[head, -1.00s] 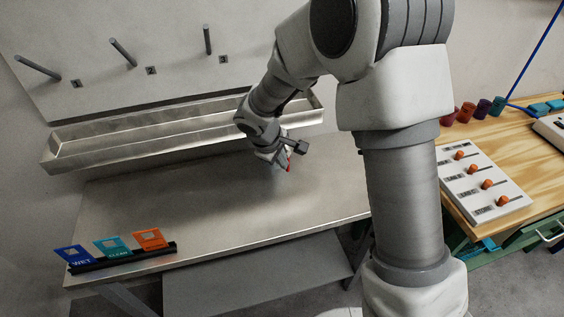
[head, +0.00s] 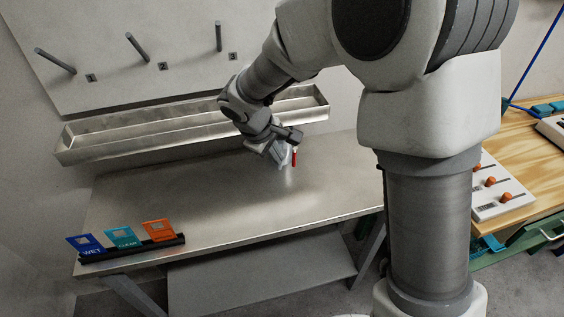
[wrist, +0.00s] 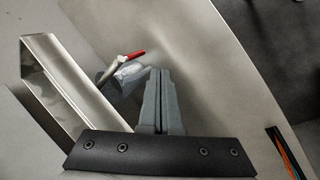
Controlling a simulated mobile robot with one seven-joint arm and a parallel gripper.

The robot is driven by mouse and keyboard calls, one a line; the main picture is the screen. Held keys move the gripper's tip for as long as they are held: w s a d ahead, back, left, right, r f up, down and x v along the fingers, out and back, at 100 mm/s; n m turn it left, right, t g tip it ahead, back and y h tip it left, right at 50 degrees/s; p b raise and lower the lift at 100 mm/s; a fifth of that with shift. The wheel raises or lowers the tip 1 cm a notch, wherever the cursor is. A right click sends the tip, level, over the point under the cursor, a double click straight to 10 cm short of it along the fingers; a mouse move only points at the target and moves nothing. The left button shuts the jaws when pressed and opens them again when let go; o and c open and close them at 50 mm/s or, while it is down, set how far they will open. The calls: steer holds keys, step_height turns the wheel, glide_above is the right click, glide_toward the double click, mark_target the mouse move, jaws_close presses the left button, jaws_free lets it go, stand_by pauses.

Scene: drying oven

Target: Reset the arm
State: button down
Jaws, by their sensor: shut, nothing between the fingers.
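My gripper (head: 281,157) hangs over the steel bench (head: 215,200), in front of the long metal trough. In the wrist view my gripper (wrist: 159,74) has its two grey fingers together, with nothing between them. A pale object with a red tip (wrist: 132,54) shows just beyond the fingers, to their left. Its red part also shows beside the gripper in the head view (head: 294,157). I cannot tell what it is or whether it touches the fingers.
The metal trough (head: 180,131) runs along the wall below three numbered pegs (head: 137,50). A black rack (head: 130,250) with blue, teal and orange cards stands at the bench's front left. A wooden table (head: 525,150) with an orange-knobbed panel (head: 495,190) is at right. The bench middle is clear.

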steer(key=s+d+r+m, duration=0.5)
steer(key=s+d+r, duration=0.5)
steer(key=r, duration=0.3)
steer(key=s+d+r+m+t+y, duration=0.1)
steer(key=s+d+m, duration=0.1)
steer(key=s, duration=0.4)
steer(key=s+d+r+m+y, duration=0.1)
steer(key=s+d+m, duration=0.2)
steer(key=s, duration=0.4)
steer(key=shift+d+r+m+t+y, duration=0.3)
steer(key=shift+r+m+t+y, duration=0.1)
steer(key=shift+m, duration=0.3)
